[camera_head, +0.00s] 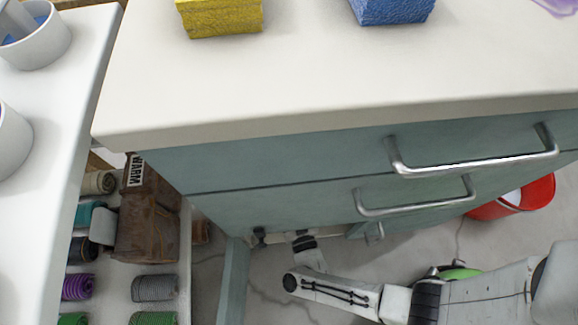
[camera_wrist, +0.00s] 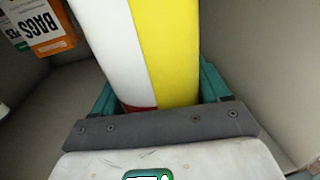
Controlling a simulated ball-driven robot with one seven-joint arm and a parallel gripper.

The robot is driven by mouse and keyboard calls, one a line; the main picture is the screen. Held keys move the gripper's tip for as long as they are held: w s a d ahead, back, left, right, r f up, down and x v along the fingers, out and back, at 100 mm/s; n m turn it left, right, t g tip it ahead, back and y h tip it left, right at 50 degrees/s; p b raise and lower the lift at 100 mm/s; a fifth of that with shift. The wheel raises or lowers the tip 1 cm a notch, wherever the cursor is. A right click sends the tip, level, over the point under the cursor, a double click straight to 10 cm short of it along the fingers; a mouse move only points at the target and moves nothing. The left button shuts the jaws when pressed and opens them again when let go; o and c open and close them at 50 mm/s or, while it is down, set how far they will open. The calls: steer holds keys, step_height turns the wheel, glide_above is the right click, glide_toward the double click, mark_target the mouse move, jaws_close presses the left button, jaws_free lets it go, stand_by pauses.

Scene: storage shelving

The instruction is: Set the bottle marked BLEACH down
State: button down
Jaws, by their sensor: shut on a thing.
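In the wrist view a white and yellow bottle (camera_wrist: 165,45) fills the space between the teal fingers of my gripper (camera_wrist: 158,95). The gripper is shut on it. A red band shows at its lower end, nearest the palm. No BLEACH lettering shows on the visible side, and the far end runs out of the picture. In the head view my arm reaches low beneath the counter's drawers; the gripper and bottle are hidden there.
Beside the bottle is an orange and white BAGS pack (camera_wrist: 45,30), with grey walls around. The head view shows a counter (camera_head: 330,85) with a yellow block (camera_head: 220,15) and blue block (camera_head: 392,10), drawer handles (camera_head: 470,165), a red bucket (camera_head: 515,200) and a brown WARM bag (camera_head: 148,225).

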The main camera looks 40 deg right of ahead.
steer(key=shift+w+d+f+b, duration=0.3)
steer(key=shift+w+f+b, duration=0.25)
steer(key=shift+w, duration=0.05)
steer(key=shift+w+d+f+b, duration=0.3)
steer(key=shift+w+f+b, duration=0.3)
steer(key=shift+w, duration=0.05)
steer(key=shift+w+d+f+b, duration=0.3)
steer(key=shift+w+f+b, duration=0.25)
steer(key=shift+w, duration=0.05)
steer(key=shift+f, duration=0.1)
steer(key=shift+f, duration=0.1)
jaws_free()
steer(key=p+v, duration=0.1)
steer(key=v, duration=1.1)
